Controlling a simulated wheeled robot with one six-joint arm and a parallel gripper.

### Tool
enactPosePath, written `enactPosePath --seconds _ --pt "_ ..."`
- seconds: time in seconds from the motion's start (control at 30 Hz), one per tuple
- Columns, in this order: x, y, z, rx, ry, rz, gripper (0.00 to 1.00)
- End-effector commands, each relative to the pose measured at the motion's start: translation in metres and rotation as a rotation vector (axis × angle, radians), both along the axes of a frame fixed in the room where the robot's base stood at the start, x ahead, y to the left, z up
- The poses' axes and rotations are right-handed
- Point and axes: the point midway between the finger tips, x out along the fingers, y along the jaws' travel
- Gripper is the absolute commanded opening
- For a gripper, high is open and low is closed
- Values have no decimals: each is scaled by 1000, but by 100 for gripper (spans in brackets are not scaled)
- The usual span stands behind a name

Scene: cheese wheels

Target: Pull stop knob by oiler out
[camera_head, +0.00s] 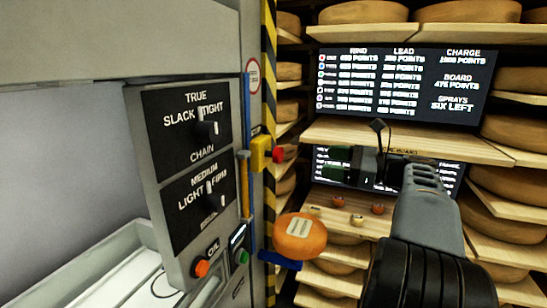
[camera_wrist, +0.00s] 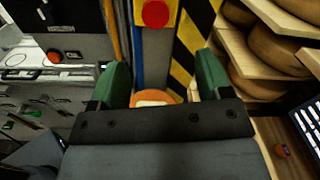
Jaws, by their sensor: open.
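A red mushroom-shaped knob (camera_head: 279,155) sits on a yellow box (camera_head: 261,153) on the machine's edge and looks like a stop knob. In the wrist view the knob (camera_wrist: 155,13) is at the top, beyond my fingers. Whether it is in or out I cannot tell. The orange-red one also shows at left in the wrist view (camera_wrist: 55,56). My gripper (camera_wrist: 162,76) is open, its green fingers apart with nothing held. In the head view it is right of the yellow box.
An orange round object with a pale label (camera_head: 300,237) stands out below the box. A black-and-yellow striped post (camera_head: 269,100) runs beside it. Shelves of cheese wheels (camera_head: 508,135) and a points screen (camera_head: 405,82) lie to the right. A chain control panel (camera_head: 190,160) is at left.

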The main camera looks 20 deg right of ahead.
Motion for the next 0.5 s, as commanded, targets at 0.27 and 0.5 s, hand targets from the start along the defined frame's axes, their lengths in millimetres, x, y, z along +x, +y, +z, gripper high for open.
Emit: enactPosePath --seconds 0.27,0.5 --pt "18 26 0 45 44 31 72" --pt "51 58 -1 44 45 28 72"
